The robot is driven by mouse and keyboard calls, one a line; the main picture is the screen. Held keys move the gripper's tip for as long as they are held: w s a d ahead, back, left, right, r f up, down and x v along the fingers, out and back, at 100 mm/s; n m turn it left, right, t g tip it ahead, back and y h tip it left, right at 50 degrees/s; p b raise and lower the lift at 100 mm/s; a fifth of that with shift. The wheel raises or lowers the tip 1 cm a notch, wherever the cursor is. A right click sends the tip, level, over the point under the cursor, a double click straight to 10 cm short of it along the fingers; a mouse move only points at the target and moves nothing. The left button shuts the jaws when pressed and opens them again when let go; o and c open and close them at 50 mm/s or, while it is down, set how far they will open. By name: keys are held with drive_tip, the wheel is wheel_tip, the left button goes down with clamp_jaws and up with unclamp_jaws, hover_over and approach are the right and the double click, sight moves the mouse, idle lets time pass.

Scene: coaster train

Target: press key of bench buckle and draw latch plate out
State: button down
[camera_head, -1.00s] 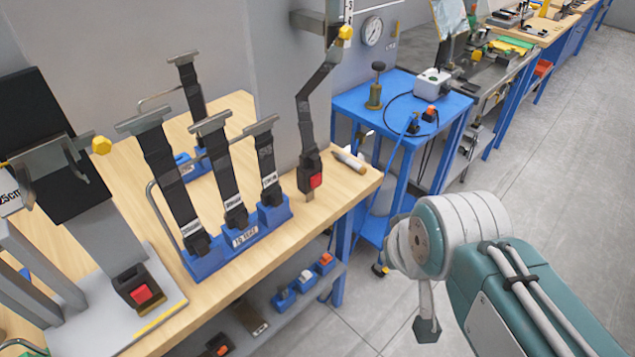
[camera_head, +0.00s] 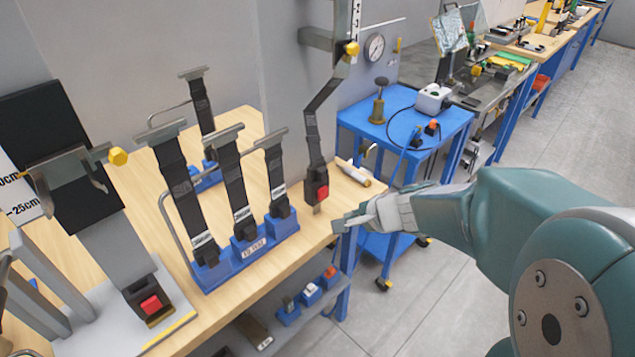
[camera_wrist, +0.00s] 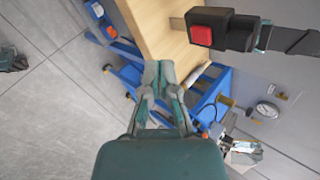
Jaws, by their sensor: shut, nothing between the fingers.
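A black buckle with a red key (camera_head: 322,192) hangs on a dark webbing strap (camera_head: 313,135) at the bench's right end. In the wrist view this buckle (camera_wrist: 232,30) is at the top, with a short metal plate (camera_wrist: 178,23) sticking out of its end. A second black buckle with a red key (camera_head: 151,304) sits on a grey base plate at lower left. I cannot tell which is the bench buckle. My gripper (camera_head: 340,222) is shut and empty at the bench's right edge, just right of and below the hanging buckle, apart from it; it also shows in the wrist view (camera_wrist: 158,68).
A blue rack (camera_head: 245,252) holds several straps upright on the wooden bench (camera_head: 180,322). A marker-like cylinder (camera_head: 353,174) lies behind the hanging buckle. A blue cart (camera_head: 352,117) stands beyond the bench end. The shelf below holds small blue blocks (camera_head: 310,293).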

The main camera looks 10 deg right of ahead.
sight(323, 193)
drive_tip(key=w+d+f+m+h, duration=0.1)
drive_tip(key=w+d+f+m, duration=0.2)
drive_tip(key=f+m, duration=0.1)
drive_tip(key=shift+d+f+m+t, duration=0.25)
drive_tip(key=shift+f+m+t, duration=0.05)
drive_tip(key=shift+f+m, duration=0.15)
drive_tip(key=shift+w, duration=0.1)
drive_tip(key=shift+w+a, duration=0.9)
drive_tip(key=shift+w, duration=0.3)
drive_tip(key=shift+w+a, duration=0.85)
drive_tip(key=shift+w, duration=0.3)
drive_tip(key=shift+w+a, duration=0.9)
drive_tip(key=shift+w, duration=0.3)
drive_tip(key=shift+w, duration=0.1)
drive_tip(key=shift+w+a+r, duration=0.1)
drive_tip(key=shift+w+a, duration=0.1)
